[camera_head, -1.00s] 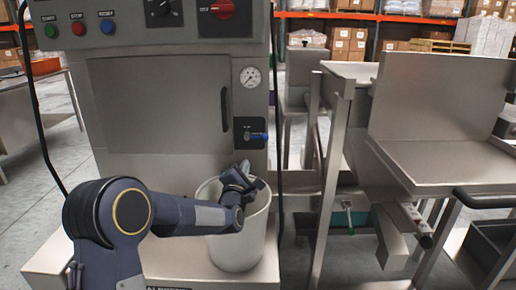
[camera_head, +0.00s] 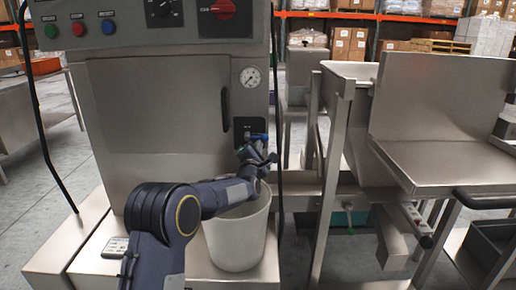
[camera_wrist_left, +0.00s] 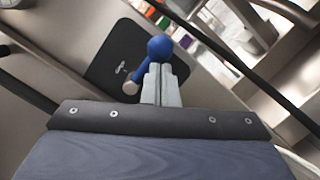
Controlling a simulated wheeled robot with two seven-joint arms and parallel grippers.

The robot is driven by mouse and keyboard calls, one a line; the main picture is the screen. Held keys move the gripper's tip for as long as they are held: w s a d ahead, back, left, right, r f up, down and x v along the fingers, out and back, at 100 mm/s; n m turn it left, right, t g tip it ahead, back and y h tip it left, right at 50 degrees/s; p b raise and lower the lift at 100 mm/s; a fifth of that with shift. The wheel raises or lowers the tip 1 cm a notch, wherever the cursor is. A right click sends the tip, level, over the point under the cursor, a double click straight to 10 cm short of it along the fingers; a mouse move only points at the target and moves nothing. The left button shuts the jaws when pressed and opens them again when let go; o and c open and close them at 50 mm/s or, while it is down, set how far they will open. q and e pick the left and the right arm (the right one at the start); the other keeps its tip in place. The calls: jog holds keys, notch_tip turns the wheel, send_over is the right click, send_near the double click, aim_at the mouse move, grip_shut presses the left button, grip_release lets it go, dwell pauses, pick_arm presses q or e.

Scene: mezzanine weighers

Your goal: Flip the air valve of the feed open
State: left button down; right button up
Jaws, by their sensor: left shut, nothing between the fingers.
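The air valve has a blue lever (camera_head: 258,136) on a dark plate (camera_head: 241,126) on the machine's front, below a round pressure gauge (camera_head: 251,77). In the left wrist view the blue lever (camera_wrist_left: 140,76) has a round knob (camera_wrist_left: 159,47) at its end, just past my fingertips. My left gripper (camera_head: 262,156) is shut and empty, right below the lever, and its fingers (camera_wrist_left: 161,80) overlap the lever's edge in the wrist view. I cannot tell whether they touch. My right gripper is not in view.
A pale open bin (camera_head: 238,238) stands under my left forearm. A black cable (camera_head: 279,150) hangs just right of the valve. The grey cabinet door (camera_head: 158,125) is left of it. A steel frame with a hopper (camera_head: 338,160) stands to the right.

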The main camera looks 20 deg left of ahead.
pick_arm(q)
jog(key=shift+r+n+b, duration=0.1)
jog(key=shift+n+b, duration=0.4)
jog(key=shift+b, duration=0.25)
